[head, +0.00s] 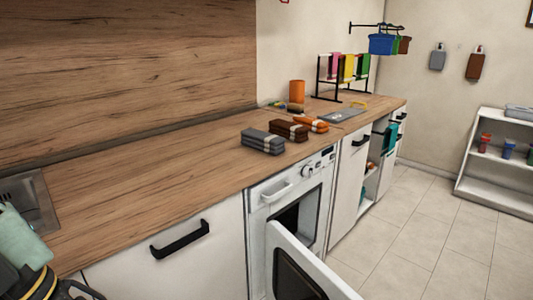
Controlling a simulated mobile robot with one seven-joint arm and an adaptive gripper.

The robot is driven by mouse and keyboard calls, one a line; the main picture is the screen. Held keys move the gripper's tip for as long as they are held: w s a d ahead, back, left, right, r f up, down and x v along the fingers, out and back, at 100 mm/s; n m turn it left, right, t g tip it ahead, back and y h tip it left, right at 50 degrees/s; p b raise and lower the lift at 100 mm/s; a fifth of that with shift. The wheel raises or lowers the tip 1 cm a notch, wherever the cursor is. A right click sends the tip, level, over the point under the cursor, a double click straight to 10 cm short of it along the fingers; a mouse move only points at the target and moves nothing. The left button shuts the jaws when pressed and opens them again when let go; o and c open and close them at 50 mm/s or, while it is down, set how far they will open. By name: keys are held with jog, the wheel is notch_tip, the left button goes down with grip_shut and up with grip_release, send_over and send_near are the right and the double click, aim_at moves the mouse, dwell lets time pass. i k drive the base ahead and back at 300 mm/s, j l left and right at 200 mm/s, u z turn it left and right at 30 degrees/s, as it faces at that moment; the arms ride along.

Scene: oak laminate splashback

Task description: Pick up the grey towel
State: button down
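The grey towel (262,141) is a folded dark grey bundle with a pale band around it. It lies on the wooden worktop, above the left side of the open appliance. A brown folded bundle (288,130) lies close behind it to the right, and an orange one (311,125) is farther back. A pale green and black part with yellow rings, seemingly of my arm, shows in the lower left corner, cut off by the frame. I cannot make out my gripper or its fingertips.
The white front-loading appliance's door (303,262) stands open into the floor space. An orange cylinder (297,92) and a rack of coloured cloths (343,70) stand farther back. A sink (36,192) is at the left. The worktop (150,185) left of the grey towel is clear.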

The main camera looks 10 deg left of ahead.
aim_at(265, 142)
jog(key=i+j+z, duration=0.15)
jog(key=z, duration=0.15)
jog(key=i+j+z, duration=0.5)
jog(key=i, duration=0.2)
jog(key=i+j+z, duration=0.15)
jog(key=i, duration=0.2)
